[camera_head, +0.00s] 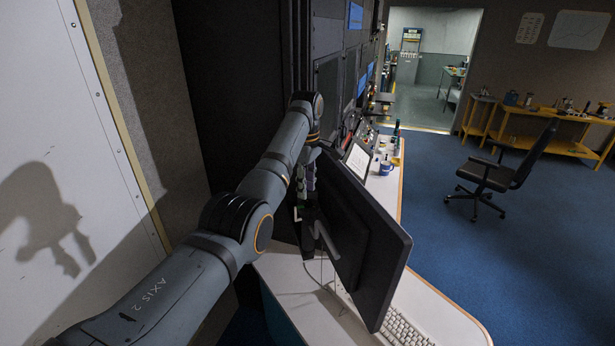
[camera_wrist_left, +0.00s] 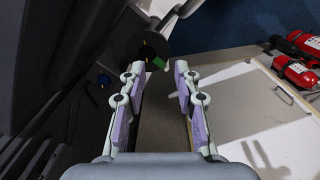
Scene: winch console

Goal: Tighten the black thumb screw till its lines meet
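My left arm reaches in from the left in the camera_head view, and my left gripper (camera_head: 307,188) is partly hidden behind the monitor there. In the left wrist view my left gripper (camera_wrist_left: 153,72) is open, with purple pads on both fingers and nothing between them. Beyond the fingertips is a dark round shape (camera_wrist_left: 147,42) with a small green piece (camera_wrist_left: 151,63) by it; I cannot tell whether this is the black thumb screw. No lines on a screw can be made out. My right gripper is not in view.
A black monitor (camera_head: 365,245) stands on the white desk (camera_head: 440,305) close beside the gripper, with a keyboard (camera_head: 405,328) below. Red fire extinguishers (camera_wrist_left: 297,72) lie at the right in the wrist view. An office chair (camera_head: 500,175) stands on open blue floor.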

